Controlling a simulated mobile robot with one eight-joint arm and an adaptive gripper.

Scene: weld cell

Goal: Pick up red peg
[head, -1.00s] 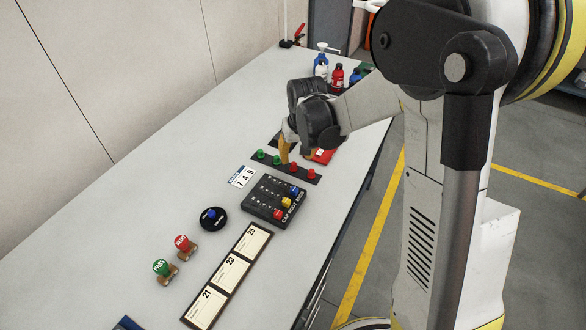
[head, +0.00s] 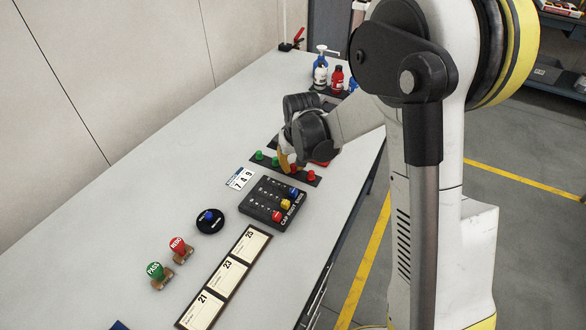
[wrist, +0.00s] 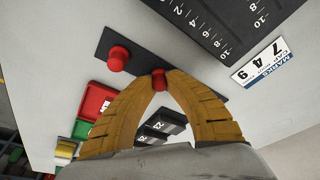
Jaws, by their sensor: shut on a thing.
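A dark peg strip (head: 262,162) lies on the grey table with two green pegs (head: 259,155) and two red pegs along it. My gripper (head: 288,168) is down at the strip, its yellow fingers beside the inner red peg (head: 294,168). In the wrist view, the fingertips (wrist: 159,84) are shut on that red peg (wrist: 158,76), with its top showing between them. Its base is hidden, and I cannot tell whether it is still seated. The other red peg (wrist: 118,58) stands free at the strip's end (wrist: 106,42).
A black cap board (head: 270,204) and a white number card (head: 240,178) lie close by. Red (wrist: 98,101) and green containers are near the fingers in the wrist view. Bottles (head: 337,77) stand at the far end. Stamps (head: 180,248) and a label rack are nearer.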

